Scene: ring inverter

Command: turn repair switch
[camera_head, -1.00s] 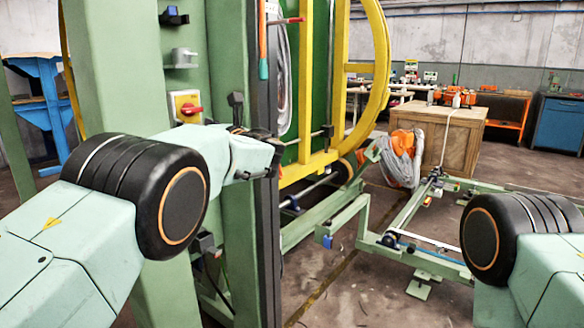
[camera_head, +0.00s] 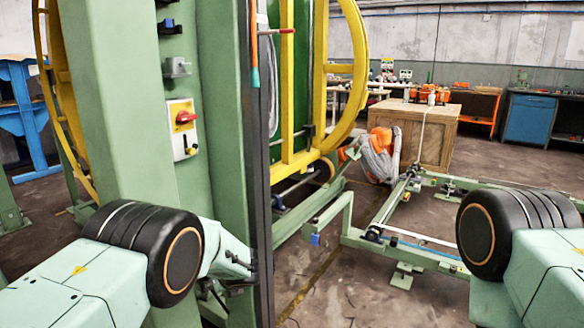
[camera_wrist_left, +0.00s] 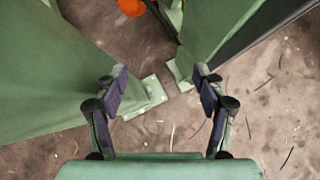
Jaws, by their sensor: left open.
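The knob's handle lies about level. My left gripper (camera_head: 247,263) is below and to the right of the plate, clear of it, and is partly hidden by my own arm. In the left wrist view the left gripper (camera_wrist_left: 160,78) is open and empty, with its fingers apart over the floor; the switch does not show there. My right gripper is out of view.
The green column (camera_head: 130,110) and a dark vertical rail (camera_head: 258,170) stand close to my left arm. A yellow ring frame (camera_head: 352,70) is behind them. A low green frame (camera_head: 395,220) lies on the floor. A wooden crate (camera_head: 425,135) stands farther back.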

